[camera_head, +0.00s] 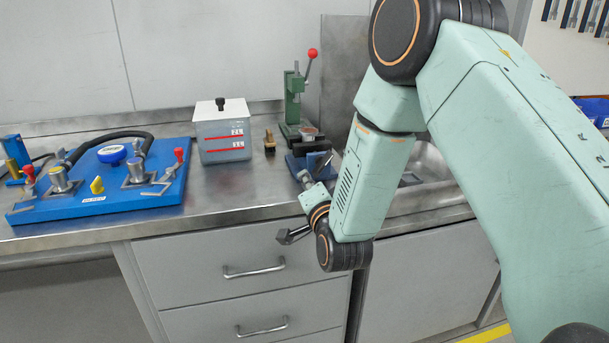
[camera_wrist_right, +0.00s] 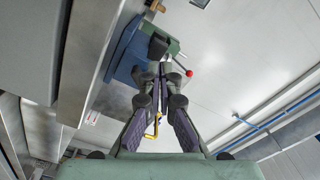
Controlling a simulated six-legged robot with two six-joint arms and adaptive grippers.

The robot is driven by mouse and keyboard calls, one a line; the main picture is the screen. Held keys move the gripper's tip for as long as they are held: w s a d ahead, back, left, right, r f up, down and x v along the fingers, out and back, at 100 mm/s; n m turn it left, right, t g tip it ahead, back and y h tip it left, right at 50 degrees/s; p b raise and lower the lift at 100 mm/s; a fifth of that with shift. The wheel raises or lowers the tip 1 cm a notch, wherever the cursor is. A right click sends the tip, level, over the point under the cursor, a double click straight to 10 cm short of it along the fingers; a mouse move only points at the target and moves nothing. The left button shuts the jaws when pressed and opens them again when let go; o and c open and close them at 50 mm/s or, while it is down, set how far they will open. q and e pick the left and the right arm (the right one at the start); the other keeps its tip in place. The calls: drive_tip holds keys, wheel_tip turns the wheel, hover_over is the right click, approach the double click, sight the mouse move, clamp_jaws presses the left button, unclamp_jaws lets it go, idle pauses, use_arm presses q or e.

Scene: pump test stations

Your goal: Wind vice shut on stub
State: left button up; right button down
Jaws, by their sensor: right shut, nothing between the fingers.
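The blue vice (camera_head: 296,166) stands at the bench's front edge, in front of the green press. It also shows in the wrist view (camera_wrist_right: 128,55), at the upper left beyond my fingers. My right gripper (camera_head: 322,162) reaches up to the vice's front from below and is partly hidden by my own arm. In the wrist view its fingertips (camera_wrist_right: 162,74) are together with nothing between them, close to the vice's near end. I cannot tell whether they touch the vice or its handle. The stub and the gap between the vice jaws cannot be made out. My left gripper is not in view.
A green press (camera_head: 293,95) with a red-knobbed lever stands behind the vice. A small dark block with a brass part (camera_head: 269,142) and a grey box (camera_head: 222,130) stand left. A blue pump board (camera_head: 110,195) lies farther left. A sink (camera_head: 432,165) is right, behind my arm.

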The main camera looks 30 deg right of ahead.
sight(322, 163)
drive_tip(key=shift+v, duration=1.65)
wheel_tip(322, 163, down, 5)
drive_tip(key=s+d+g+p, duration=0.1)
drive_tip(key=s+d+p, duration=0.1)
drive_tip(key=p, duration=0.1)
drive_tip(key=shift+t, duration=0.5)
drive_tip(key=shift+r+b+x, duration=0.2)
drive_tip(key=shift+r+x, duration=0.05)
drive_tip(key=shift+x, duration=1)
drive_tip(key=shift+r+b+x, duration=0.15)
drive_tip(key=shift+r+x, duration=0.05)
drive_tip(key=shift+x, duration=1.05)
drive_tip(key=shift+r+b+x, duration=0.2)
drive_tip(key=shift+r+x, duration=0.05)
drive_tip(key=shift+x, duration=1.05)
drive_tip(key=shift+d, duration=0.1)
drive_tip(key=shift+d+r, duration=0.1)
drive_tip(key=shift+r, duration=0.2)
